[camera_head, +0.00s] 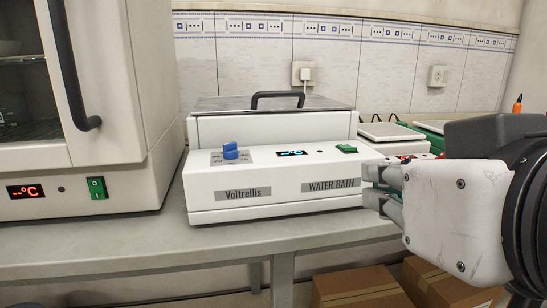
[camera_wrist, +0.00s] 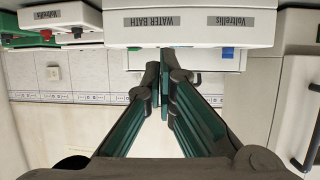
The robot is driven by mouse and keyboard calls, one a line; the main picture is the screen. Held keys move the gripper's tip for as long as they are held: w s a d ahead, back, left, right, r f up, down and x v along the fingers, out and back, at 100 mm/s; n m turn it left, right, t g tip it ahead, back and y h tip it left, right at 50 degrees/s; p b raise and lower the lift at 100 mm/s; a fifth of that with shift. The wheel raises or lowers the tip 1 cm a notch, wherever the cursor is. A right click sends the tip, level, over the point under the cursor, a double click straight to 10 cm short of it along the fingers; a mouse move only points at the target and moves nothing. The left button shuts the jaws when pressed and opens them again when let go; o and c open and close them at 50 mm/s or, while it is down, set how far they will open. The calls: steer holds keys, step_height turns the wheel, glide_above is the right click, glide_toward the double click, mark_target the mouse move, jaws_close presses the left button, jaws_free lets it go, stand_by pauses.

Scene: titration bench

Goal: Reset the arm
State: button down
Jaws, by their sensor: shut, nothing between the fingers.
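My gripper (camera_head: 372,187) is at the right in the head view, in front of the right end of the white water bath (camera_head: 207,194). In the wrist view my gripper (camera_wrist: 163,60) has its fingertips together with nothing between them. The wrist picture is upside down, and the water bath (camera_wrist: 195,28) spans its top middle. From these views I cannot tell whether the fingertips touch the water bath's front. The bath has a blue knob (camera_head: 230,150), a green switch (camera_head: 346,149) and a lid with a black handle (camera_head: 290,95).
A white oven-like cabinet (camera_head: 150,100) with a black door handle stands at the left. A balance (camera_head: 392,133) is behind my gripper at the right. The grey bench (camera_head: 130,248) has a bare front strip. Cardboard boxes (camera_head: 360,290) are below it.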

steer(key=s+d+f+m+g+h, duration=0.1)
steer(key=s+d+f+g, duration=0.3)
steer(key=s+f+g, duration=0.4)
steer(key=s+d+f+m+g+h, duration=0.1)
steer(key=s+d+f+g, duration=0.45)
steer(key=f, duration=0.45)
step_height(320, 180, up, 32)
steer(key=w+t+p, duration=0.1)
steer(key=t+p, duration=0.3)
steer(key=p, duration=2.7)
steer(key=shift+a+n, duration=0.3)
steer(key=shift+n, duration=0.1)
